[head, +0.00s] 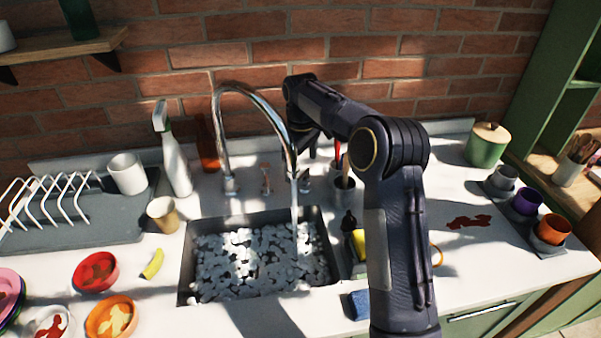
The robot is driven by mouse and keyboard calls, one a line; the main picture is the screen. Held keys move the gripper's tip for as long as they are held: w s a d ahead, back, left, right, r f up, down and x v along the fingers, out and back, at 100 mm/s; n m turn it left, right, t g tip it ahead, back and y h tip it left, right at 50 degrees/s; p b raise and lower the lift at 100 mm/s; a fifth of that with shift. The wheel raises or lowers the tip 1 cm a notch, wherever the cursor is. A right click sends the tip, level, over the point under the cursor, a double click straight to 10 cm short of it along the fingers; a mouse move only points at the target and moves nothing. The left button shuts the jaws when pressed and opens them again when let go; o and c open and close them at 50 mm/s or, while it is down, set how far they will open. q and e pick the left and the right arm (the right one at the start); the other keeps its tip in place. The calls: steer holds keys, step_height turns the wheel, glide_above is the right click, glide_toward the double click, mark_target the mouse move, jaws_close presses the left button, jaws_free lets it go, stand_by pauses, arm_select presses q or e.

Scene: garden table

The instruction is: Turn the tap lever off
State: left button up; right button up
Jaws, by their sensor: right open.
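The chrome gooseneck tap (219,118) stands behind the sink and arches to the right. A stream of water (294,208) runs from its spout into the dark sink (187,270). Small upright fittings stand along the sink's back edge, one (266,178) near the tap's base; I cannot tell for sure which is the lever. My right arm reaches over the counter from the front right. My right gripper (305,172) is open and points down behind the spout, close to the right-hand fitting. Its fingertips are partly hidden by the spout. My left gripper is not in view.
A spray bottle (174,165) and a white mug (127,174) stand left of the tap. A utensil pot (345,192) stands right of the gripper. Bowls, including a red one (80,284), sit at the front left. Coloured cups (553,229) stand at the right. A brick wall (200,60) closes the back.

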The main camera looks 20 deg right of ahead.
mark_target(301, 176)
steer(key=shift+f, duration=2.2)
steer(key=c, duration=1)
steer(key=shift+a+r+m+p, duration=0.1)
steer(key=shift+r+m+p, duration=0.05)
steer(key=shift+m+p, duration=0.25)
steer(key=shift+w+m+p, duration=0.15)
steer(key=shift+m+p, duration=0.15)
steer(key=shift+m, duration=0.3)
steer(key=shift+w+a+m+p, duration=0.15)
steer(key=shift+m+p, duration=0.1)
steer(key=shift+m, duration=0.35)
steer(key=shift+w+d+m+p, duration=0.1)
steer(key=shift+m+p, duration=0.15)
steer(key=shift+m, duration=0.35)
steer(key=m, duration=0.2)
steer(key=w+m+p, duration=0.1)
steer(key=m, duration=0.1)
steer(key=shift+m, duration=0.4)
